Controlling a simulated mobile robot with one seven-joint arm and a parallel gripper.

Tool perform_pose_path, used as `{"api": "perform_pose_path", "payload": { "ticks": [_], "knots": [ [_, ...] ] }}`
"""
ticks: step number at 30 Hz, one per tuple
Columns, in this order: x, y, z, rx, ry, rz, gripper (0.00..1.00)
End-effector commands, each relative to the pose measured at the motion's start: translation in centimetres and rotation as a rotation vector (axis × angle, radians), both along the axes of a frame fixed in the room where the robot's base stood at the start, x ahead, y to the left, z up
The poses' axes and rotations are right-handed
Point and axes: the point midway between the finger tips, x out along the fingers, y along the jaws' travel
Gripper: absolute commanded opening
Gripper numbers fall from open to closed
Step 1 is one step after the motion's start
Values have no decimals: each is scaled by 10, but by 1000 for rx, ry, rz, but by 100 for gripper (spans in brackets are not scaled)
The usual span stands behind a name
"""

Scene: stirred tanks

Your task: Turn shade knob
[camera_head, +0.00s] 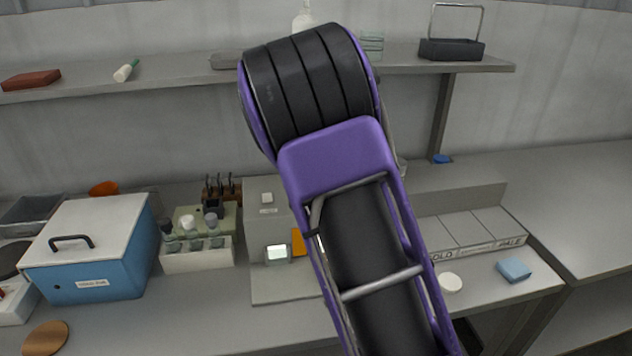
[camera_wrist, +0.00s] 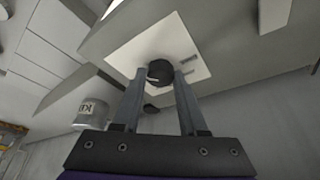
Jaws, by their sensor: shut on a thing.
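In the wrist view a dark round knob (camera_wrist: 159,69) sits on a white square plate (camera_wrist: 126,50) on a grey surface. It looks like the shade knob. My gripper (camera_wrist: 160,78) has one finger on each side of the knob and is shut on it. Part of the knob is hidden between the fingers, and I cannot make out its turn angle. Short grey marks (camera_wrist: 189,73) lie on the plate to the right of the knob. In the head view my arm covers the middle, so the gripper and knob are hidden.
A blue box with a white lid (camera_head: 100,245) and a white rack of bottles (camera_head: 198,258) stand left on the bench. A grey-beige device (camera_head: 266,225) is beside my arm. A light blue block (camera_head: 514,270) lies right. A labelled cup (camera_wrist: 91,113) is near my left finger.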

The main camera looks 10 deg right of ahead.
Motion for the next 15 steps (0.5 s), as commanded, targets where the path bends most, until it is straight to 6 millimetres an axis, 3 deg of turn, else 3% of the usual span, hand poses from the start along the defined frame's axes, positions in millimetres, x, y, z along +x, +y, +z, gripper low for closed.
{"api": "perform_pose_path", "payload": {
  "ticks": [14,15],
  "knots": [
    [0,0,-1,1,2,-13,0],
    [0,0,-1,1,2,-13,49]
  ]
}}
